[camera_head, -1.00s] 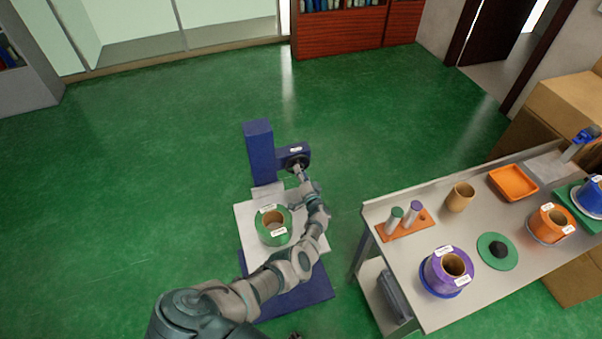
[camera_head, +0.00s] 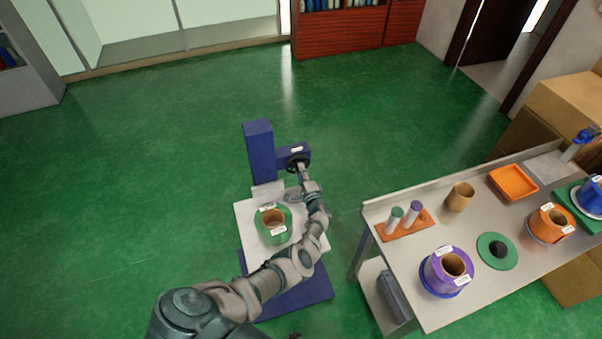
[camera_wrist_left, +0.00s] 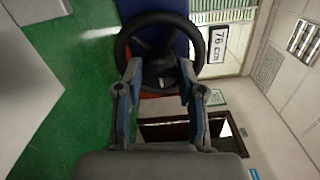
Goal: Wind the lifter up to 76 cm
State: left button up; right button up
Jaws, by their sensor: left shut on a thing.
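The lifter has a blue column (camera_head: 260,150), a white platform (camera_head: 246,225) and a blue base (camera_head: 305,292). A green roll with a brown core (camera_head: 285,224) stands on the platform. A black handwheel (camera_head: 291,158) sits on the side of the column; it fills the top of the left wrist view (camera_wrist_left: 124,45). A label (camera_wrist_left: 215,44) beside the wheel reads 76 cm, turned sideways. A small dark tip at the head view's bottom edge may be my right gripper (camera_head: 295,335).
A steel bench (camera_head: 395,270) stands right of the lifter. It carries a purple roll (camera_head: 434,272), an orange roll (camera_head: 540,222), a bare brown core (camera_head: 460,197) and an orange tray (camera_head: 513,182). The green floor left of the lifter is clear.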

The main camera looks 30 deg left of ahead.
pick_arm(q)
jog(key=shift+s+d+f+m, duration=0.2)
jog(key=shift+f+m, duration=0.1)
jog(key=shift+f, duration=0.15)
jog(key=o, duration=1.1)
jog(key=shift+w, duration=0.1)
jog(key=shift+o, duration=0.2)
jog(key=v, duration=0.7)
jog(key=shift+d, duration=0.1)
